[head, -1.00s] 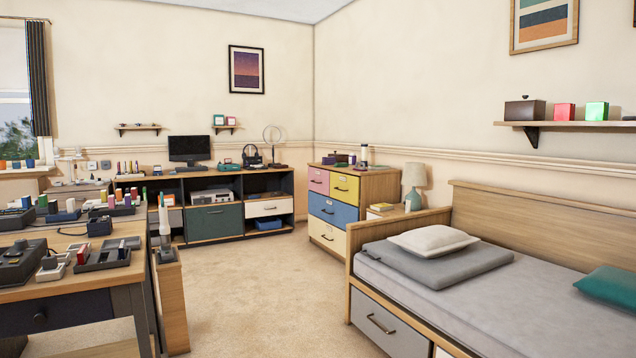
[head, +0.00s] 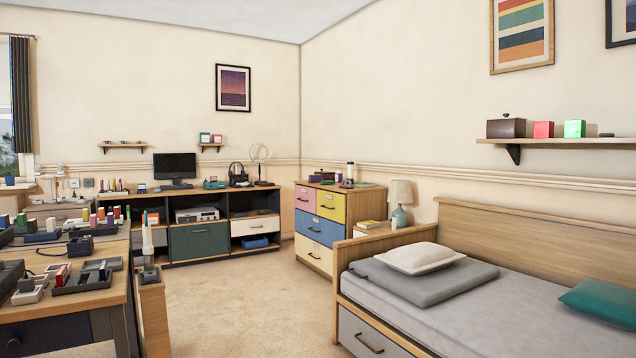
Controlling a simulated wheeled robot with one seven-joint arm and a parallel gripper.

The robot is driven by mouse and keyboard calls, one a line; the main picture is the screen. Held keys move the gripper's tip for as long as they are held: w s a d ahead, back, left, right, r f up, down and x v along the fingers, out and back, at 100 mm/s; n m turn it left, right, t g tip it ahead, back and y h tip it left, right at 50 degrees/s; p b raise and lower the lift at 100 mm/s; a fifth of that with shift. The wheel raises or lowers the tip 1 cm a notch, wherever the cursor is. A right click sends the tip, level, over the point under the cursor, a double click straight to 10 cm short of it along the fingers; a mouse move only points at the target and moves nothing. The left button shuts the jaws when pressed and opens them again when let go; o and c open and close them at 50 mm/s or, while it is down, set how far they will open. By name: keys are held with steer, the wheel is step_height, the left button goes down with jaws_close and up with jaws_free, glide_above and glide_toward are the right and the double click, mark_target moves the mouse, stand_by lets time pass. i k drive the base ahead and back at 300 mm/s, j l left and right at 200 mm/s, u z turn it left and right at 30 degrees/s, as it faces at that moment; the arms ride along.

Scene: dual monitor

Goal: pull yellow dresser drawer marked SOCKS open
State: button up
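The dresser (head: 340,190) stands in the far corner, just right of the long low cabinet. Its top row has a pink drawer (head: 306,198) on the left and a yellow drawer (head: 332,207) on the right. A wide blue drawer (head: 318,229) and a cream drawer (head: 313,254) are below. All look shut. The yellow drawer has a dark handle and a small label, too small to read from here. My gripper is not in view.
A bed (head: 420,320) with a grey drawer (head: 369,338) fills the right side. A nightstand with a lamp (head: 400,200) stands between bed and dresser. A cluttered desk (head: 70,312) is at the left. Carpet (head: 230,310) between desk and bed is clear.

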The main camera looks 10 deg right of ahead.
mark_target(330, 205)
steer(key=i+u, duration=0.25)
steer(key=i, duration=2.2)
steer(key=i+j+z, duration=0.25)
steer(key=i, duration=0.45)
steer(key=i+j+z, duration=0.25)
steer(key=i, duration=0.45)
steer(key=i+j+z, duration=0.3)
steer(key=i, duration=0.35)
steer(key=i+j+z, duration=0.25)
steer(key=i+j, duration=0.35)
